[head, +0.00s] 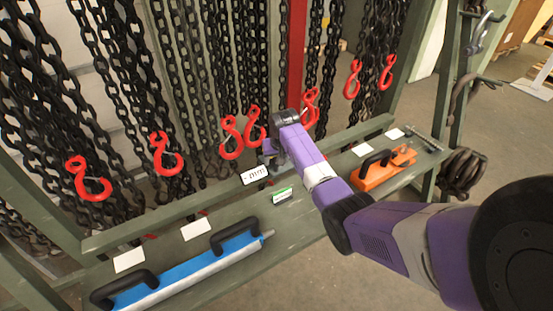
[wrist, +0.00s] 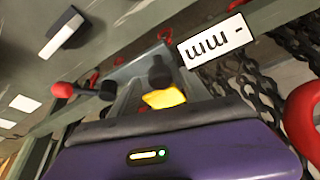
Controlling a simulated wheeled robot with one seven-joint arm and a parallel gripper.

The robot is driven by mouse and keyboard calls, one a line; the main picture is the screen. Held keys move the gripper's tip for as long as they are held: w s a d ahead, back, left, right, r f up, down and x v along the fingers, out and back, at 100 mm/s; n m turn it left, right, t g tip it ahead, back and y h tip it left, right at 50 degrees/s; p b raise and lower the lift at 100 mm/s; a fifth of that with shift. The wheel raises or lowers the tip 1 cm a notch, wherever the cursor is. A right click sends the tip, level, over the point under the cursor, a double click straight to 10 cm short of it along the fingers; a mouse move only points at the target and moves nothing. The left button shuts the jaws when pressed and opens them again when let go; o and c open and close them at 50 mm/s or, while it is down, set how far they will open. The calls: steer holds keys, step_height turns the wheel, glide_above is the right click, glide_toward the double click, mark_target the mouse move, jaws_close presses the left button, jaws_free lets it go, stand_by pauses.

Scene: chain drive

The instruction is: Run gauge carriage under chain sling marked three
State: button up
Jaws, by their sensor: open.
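Several black chain slings with red hooks hang from the rack in the head view, among them hooks at the left (head: 88,178) and near the centre (head: 230,137). I can read no number three on any. My gripper (head: 271,152) is open just right of the central hooks and just above a white label (head: 255,174) with a dash and comb-like strokes. The label also shows in the wrist view (wrist: 213,40), inverted. There my gripper (wrist: 134,82) has a yellow piece between its fingers; I cannot tell what that is. I cannot identify the gauge carriage for certain.
A blue tool (head: 190,270) with two black handles lies at the front left of the green shelf. An orange tool (head: 384,170) lies at the right, with a small white-and-green box (head: 283,195) between. Blank white cards (head: 195,228) lie along the shelf. A red post (head: 293,60) stands behind my arm.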

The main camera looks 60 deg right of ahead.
steer(key=shift+c, duration=0.2)
jaws_close()
stand_by(1.1)
